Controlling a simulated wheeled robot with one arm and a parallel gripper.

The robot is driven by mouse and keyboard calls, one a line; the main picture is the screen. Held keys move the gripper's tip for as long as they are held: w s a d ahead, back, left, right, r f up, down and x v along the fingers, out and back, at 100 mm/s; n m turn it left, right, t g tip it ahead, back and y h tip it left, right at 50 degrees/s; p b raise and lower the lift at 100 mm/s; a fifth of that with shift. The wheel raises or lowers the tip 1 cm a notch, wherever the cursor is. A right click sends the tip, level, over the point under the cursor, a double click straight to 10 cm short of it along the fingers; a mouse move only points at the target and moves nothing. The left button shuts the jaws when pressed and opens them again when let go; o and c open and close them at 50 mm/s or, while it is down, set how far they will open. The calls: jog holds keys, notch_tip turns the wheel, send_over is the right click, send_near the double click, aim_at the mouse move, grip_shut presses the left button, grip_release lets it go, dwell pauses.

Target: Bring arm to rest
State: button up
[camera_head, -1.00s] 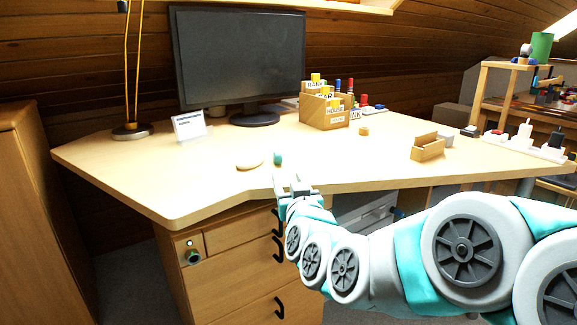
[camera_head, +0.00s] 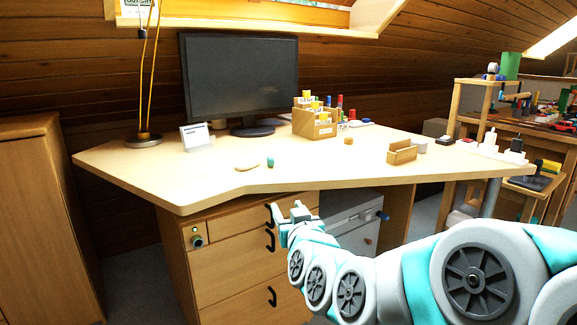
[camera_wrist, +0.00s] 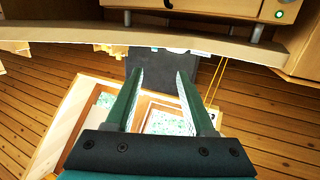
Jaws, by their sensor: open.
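My gripper (camera_head: 288,212) is at the end of my teal and grey arm, in front of the desk's drawers and just below the desktop edge in the head view. In the wrist view my gripper (camera_wrist: 160,75) shows two green fingers set apart with nothing between them. The wrist view looks past the fingers to the dark monitor (camera_wrist: 170,68) and a window, with the desk edge upside down across the top. The arm reaches in from the lower right of the head view.
The desk (camera_head: 220,178) carries a monitor (camera_head: 240,80), a lamp (camera_head: 143,138), a card holder (camera_head: 196,136), an organizer box (camera_head: 314,122) and a small wooden box (camera_head: 402,152). Drawers with black handles (camera_head: 271,241) are close to my gripper. A cabinet (camera_head: 45,220) stands at left.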

jog(key=s+d+f+g+h+p, duration=0.1)
jog(key=s+d+f+g, duration=0.2)
jog(key=s+f+g, duration=0.35)
jog(key=s+d+f+g, duration=0.35)
jog(key=s+f, duration=0.35)
jog(key=s, duration=0.3)
jog(key=s+d+f+m+g+h, duration=0.1)
jog(key=s+d+g, duration=0.1)
jog(key=s, duration=0.5)
jog(key=s+d+f+g+h+p, duration=0.1)
jog(key=s+d+g, duration=0.2)
jog(key=s, duration=0.5)
jog(key=s+d+m+g+h, duration=0.1)
jog(key=s+d+g, duration=0.2)
jog(key=s, duration=0.5)
jog(key=shift+d+f+m, duration=0.3)
jog(key=shift+f, duration=0.1)
jog(key=shift+s, duration=0.1)
